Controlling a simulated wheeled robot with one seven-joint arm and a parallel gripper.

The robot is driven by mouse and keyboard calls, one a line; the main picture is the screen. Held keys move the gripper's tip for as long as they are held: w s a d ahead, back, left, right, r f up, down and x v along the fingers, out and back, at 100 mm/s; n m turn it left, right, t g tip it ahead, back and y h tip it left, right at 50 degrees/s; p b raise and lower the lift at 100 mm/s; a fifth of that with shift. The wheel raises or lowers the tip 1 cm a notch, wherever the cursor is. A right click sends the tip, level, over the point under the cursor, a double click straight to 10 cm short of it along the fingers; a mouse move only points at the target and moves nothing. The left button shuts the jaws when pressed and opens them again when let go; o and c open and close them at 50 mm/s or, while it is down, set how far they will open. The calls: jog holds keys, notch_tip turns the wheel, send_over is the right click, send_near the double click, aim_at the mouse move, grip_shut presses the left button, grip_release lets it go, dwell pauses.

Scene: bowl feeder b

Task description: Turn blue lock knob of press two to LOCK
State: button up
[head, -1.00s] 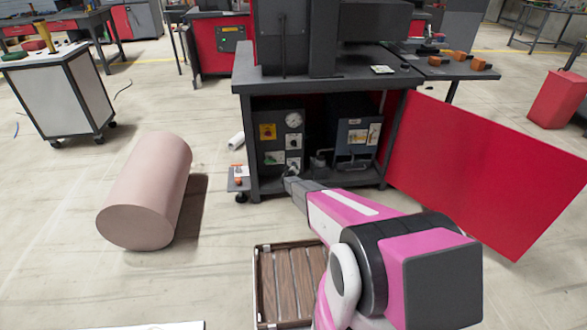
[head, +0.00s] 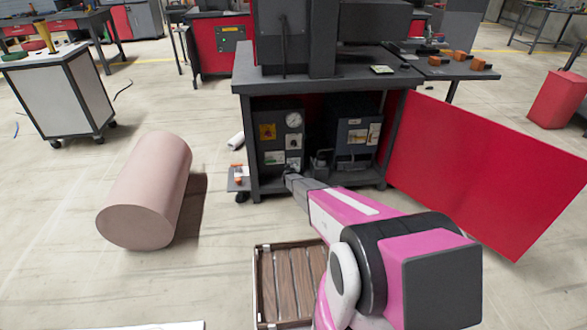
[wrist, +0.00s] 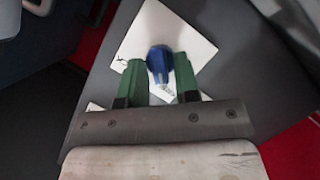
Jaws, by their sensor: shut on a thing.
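In the wrist view the blue lock knob (wrist: 158,60) sits on a grey panel in front of a white label plate (wrist: 190,42). My gripper (wrist: 158,76) has its two green fingers on either side of the knob, shut on it. Small print shows on the label, but I cannot read the knob's setting. In the head view my gripper (head: 290,178) reaches into the open cabinet under the press bench, at the lower part of the left control box (head: 268,148). The knob is hidden there behind my gripper.
The red cabinet door (head: 480,170) stands open to the right. A second dark box (head: 353,138) is inside the cabinet. A pink cylinder (head: 150,190) lies on the floor at left, and a wooden slatted crate (head: 262,290) is beside my arm. Floor between them is clear.

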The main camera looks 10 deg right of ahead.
jog(key=shift+m, duration=0.3)
jog(key=m+y, duration=0.1)
jog(key=m, duration=0.1)
jog(key=shift+w+d+r+m+g+y, duration=0.1)
jog(key=shift+w+d+m+g+y, duration=0.05)
jog(key=shift+m+g+y, duration=0.2)
jog(key=shift+w+d+m+y, duration=0.1)
jog(key=shift+d+m+y, duration=0.05)
jog(key=shift+m+y, duration=1.15)
jog(key=shift+d+m+y, duration=0.15)
jog(key=shift+m+y, duration=0.65)
jog(key=shift+m, duration=0.85)
jog(key=shift+w+d+m+y, duration=0.1)
jog(key=shift+d+m+y, duration=0.05)
jog(key=shift+m+y, duration=1.15)
jog(key=shift+m+t, duration=0.4)
jog(key=shift+t, duration=0.05)
jog(key=o, duration=0.6)
jog(key=shift+o, duration=0.2)
jog(key=shift+s, duration=0.1)
